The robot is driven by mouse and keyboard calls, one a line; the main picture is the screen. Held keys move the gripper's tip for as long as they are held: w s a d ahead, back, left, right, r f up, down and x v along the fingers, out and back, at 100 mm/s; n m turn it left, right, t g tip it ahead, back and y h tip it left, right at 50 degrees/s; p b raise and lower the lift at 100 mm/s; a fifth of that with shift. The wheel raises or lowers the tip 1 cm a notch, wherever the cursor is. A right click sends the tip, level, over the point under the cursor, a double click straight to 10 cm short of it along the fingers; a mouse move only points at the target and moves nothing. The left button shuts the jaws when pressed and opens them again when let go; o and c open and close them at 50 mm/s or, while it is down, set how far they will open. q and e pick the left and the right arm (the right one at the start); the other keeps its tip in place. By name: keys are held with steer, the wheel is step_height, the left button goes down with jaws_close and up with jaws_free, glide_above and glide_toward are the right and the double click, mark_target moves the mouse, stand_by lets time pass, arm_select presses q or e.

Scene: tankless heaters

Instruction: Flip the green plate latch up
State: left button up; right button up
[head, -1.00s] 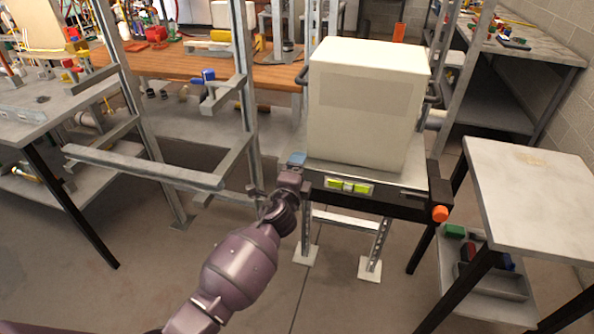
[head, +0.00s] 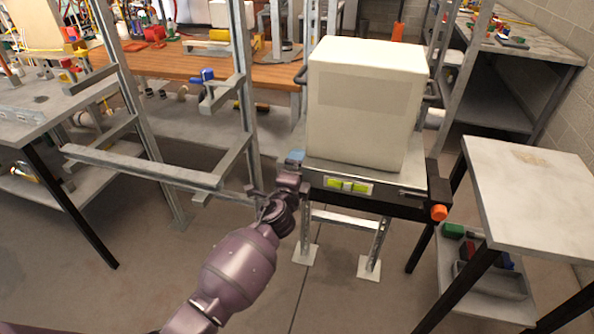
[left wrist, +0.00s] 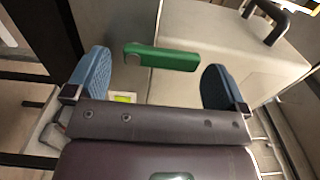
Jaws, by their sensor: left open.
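The green plate latch (left wrist: 162,57) shows in the left wrist view as a flat green bar, lying roughly crosswise just beyond the fingers. My left gripper (left wrist: 158,80) is open, with one blue fingertip on either side of the latch. There is a gap between the latch and each fingertip, and nothing is held. In the head view my left gripper (head: 294,157) is at the left front corner of the stand's plate (head: 385,178), beside the white box. The latch cannot be made out there. My right gripper is not in view.
The white box (head: 365,105) sits on the plate, which has a yellow-green level (head: 347,186) on its front edge and an orange knob (head: 439,213) at the right. A metal frame (head: 145,166) stands to the left. A pale table (head: 535,195) stands to the right.

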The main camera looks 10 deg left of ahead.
arm_select(q)
steer(key=s+p, duration=0.1)
steer(key=s, duration=0.9)
steer(key=shift+s+a, duration=0.2)
steer(key=shift+s, duration=0.1)
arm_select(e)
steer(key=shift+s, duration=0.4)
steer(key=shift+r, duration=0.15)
arm_select(q)
steer(key=s+a+f+n+g, duration=0.2)
steer(key=s+a+f+n, duration=0.2)
steer(key=s, duration=0.5)
steer(key=s+a+f+n+g, duration=0.2)
steer(key=s+a+f+n, duration=0.2)
steer(key=s, duration=0.5)
steer(key=s+a+f+n+g, duration=0.2)
steer(key=s+a+f+n, duration=0.2)
steer(key=s+f+n, duration=0.3)
steer(key=s+n, duration=0.2)
steer(key=shift+s+f+n+g+y, duration=0.25)
steer(key=shift+f+n+g+y, duration=0.05)
steer(key=shift+g+y, duration=0.1)
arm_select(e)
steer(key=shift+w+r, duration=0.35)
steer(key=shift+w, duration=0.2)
